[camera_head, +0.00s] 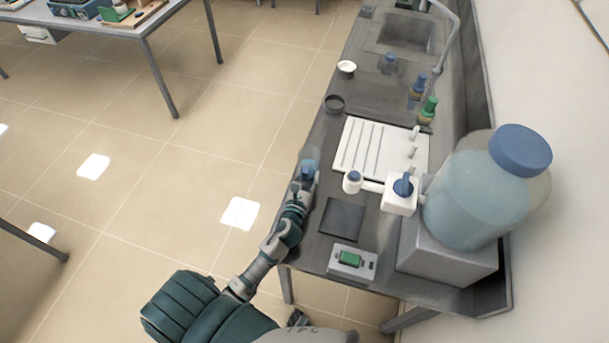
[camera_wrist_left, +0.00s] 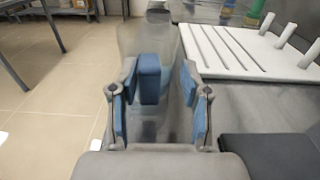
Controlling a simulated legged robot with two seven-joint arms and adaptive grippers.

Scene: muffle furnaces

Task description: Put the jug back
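The jug (camera_head: 310,154) looks clear and bluish and stands at the left edge of the grey bench, partly hidden by my left gripper (camera_head: 304,178). In the left wrist view the jug's see-through grey body (camera_wrist_left: 150,42) is ahead, with its blue upright handle (camera_wrist_left: 149,78) facing me. My left gripper (camera_wrist_left: 160,95) is open, with one blue-padded finger on each side of the handle. The handle is nearer the left finger, and a clear gap shows to the right finger. My right gripper is not in view.
A dark square plate (camera_head: 342,219) and a device with a green display (camera_head: 350,260) are nearer. A black dish (camera_head: 334,104) lies farther back.

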